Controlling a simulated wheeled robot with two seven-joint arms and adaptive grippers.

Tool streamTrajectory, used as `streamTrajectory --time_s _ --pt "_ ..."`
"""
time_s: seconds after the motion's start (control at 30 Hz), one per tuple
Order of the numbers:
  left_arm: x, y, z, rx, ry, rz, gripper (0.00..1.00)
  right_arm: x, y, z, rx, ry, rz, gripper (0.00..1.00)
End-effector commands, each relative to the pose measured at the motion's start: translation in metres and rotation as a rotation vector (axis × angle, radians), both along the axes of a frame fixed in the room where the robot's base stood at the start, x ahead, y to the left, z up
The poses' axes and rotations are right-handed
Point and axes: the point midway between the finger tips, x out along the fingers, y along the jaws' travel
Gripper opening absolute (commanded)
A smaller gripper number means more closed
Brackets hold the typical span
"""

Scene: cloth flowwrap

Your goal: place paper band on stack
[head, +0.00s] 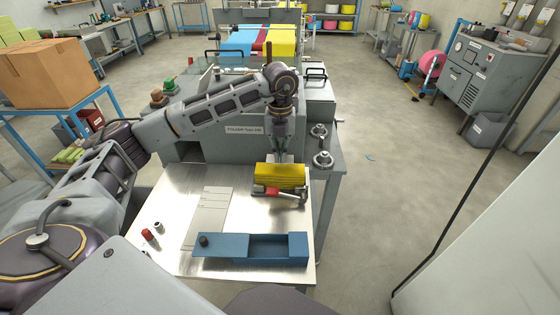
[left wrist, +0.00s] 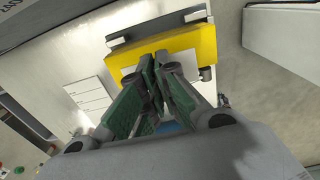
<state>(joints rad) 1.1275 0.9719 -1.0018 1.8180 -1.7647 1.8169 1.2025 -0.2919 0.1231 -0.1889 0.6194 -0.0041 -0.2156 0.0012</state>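The yellow folded stack (head: 281,172) sits at the back right of the metal table; it also fills the upper middle of the left wrist view (left wrist: 222,42). My left gripper (head: 284,157) points down at the top of the stack. Its fingers (left wrist: 160,58) are closed together in the left wrist view. A white piece, seemingly the paper band (left wrist: 186,64), shows at the fingertips against the yellow; the fingers hide part of it, and whether it touches the stack is unclear. My right gripper is not in view.
A blue tray (head: 250,261) stands at the table's front. A white marked sheet (head: 209,214) lies to its back left, with small red (head: 148,234) and dark pieces at left. The grey folder machine (head: 215,150) stands behind.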

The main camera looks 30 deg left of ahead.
Motion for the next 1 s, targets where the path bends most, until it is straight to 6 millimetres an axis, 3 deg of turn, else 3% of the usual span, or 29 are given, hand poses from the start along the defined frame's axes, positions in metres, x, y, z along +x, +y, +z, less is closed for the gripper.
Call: streamTrajectory --time_s 0.4,0.63,0.9,1.0 --pt "-0.001 0.000 -0.034 0.000 0.001 0.000 0.00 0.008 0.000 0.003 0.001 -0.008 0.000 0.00" --pt "0.000 0.000 -0.037 0.001 0.000 0.000 0.00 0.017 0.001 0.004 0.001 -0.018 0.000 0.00" --pt "0.000 0.000 -0.040 0.001 0.000 0.000 0.00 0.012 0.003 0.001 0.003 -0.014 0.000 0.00" --pt "0.000 0.000 -0.040 0.000 0.000 0.000 0.13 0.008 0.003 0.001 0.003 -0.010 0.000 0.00"
